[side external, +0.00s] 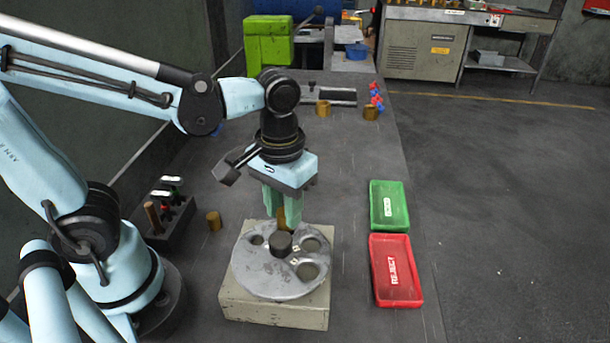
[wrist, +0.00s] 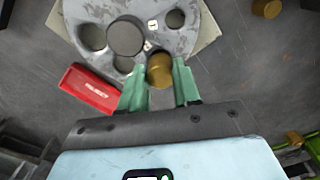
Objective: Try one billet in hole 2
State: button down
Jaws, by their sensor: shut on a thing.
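A round grey plate (side external: 262,283) with several holes and a dark central hub (side external: 281,244) lies on a pale square block (side external: 272,313). It also fills the top of the wrist view (wrist: 150,38). My gripper (side external: 281,217) is shut on a brass billet (side external: 282,219) at the plate's far edge, behind the hub. In the wrist view the billet (wrist: 160,72) sits between the green fingers (wrist: 161,88), over the plate's near rim. Small number labels (wrist: 148,45) lie near the hub. I cannot tell whether the billet is above a hole or in it.
A red REJECT tray (side external: 396,285) and a green tray (side external: 389,206) lie to the right. Loose brass billets stand left of the plate (side external: 214,220) and farther back (side external: 323,108). A dark tool rack (side external: 168,218) stands at left. The bench between plate and trays is clear.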

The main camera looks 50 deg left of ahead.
jog(key=shift+f, duration=0.6)
dwell(0.3)
jog(key=c, duration=0.7)
grip_release()
jog(key=shift+c, duration=0.2)
notch_tip(320, 180, up, 10)
dwell(0.8)
dwell(0.6)
